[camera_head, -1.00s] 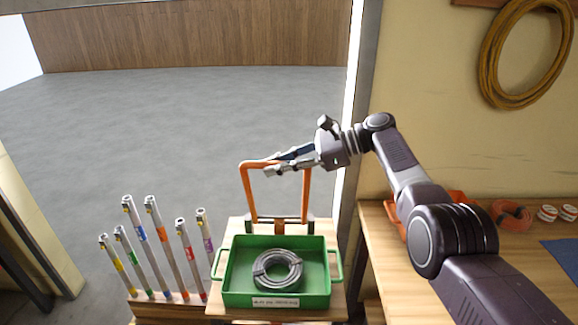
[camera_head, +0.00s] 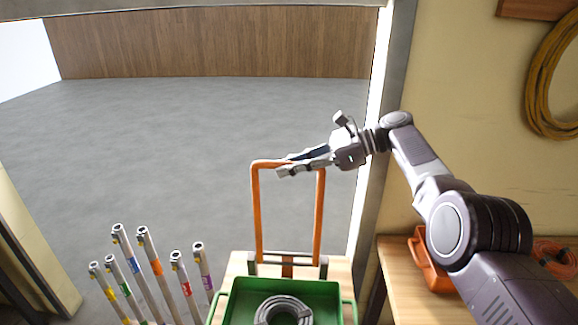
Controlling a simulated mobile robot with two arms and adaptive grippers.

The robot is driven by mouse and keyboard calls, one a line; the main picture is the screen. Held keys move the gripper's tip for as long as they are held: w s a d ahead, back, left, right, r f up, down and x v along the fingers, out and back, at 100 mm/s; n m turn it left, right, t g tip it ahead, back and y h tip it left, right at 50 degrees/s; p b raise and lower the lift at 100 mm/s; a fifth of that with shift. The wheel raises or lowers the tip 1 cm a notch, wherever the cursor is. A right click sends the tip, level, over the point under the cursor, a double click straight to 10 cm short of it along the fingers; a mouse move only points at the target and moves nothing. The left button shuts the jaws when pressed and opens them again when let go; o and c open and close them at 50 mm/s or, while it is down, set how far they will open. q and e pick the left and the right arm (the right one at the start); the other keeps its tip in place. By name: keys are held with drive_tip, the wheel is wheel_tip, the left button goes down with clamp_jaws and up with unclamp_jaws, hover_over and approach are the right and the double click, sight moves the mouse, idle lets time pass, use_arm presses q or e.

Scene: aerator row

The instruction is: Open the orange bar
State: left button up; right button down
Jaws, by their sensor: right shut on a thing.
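The orange bar (camera_head: 257,215) is an upright U-shaped frame. It stands behind the green tray, its feet in dark brackets on a wooden surface. My right gripper (camera_head: 287,165) reaches in from the right and is shut on the bar's top crosspiece, toward its middle. The fingers hide part of the crosspiece. The left gripper is not in view.
A green tray (camera_head: 334,290) holding a coil of grey cable (camera_head: 284,308) stands in front of the bar. Several white tubes with coloured bands (camera_head: 150,262) stand at left. An orange bin (camera_head: 428,262) sits on the right bench. Grey floor lies open beyond.

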drive_tip(key=c, duration=1.9)
unclamp_jaws()
drive_tip(key=shift+d, duration=0.1)
drive_tip(key=shift+v, duration=3.75)
drive_tip(key=shift+r, duration=0.1)
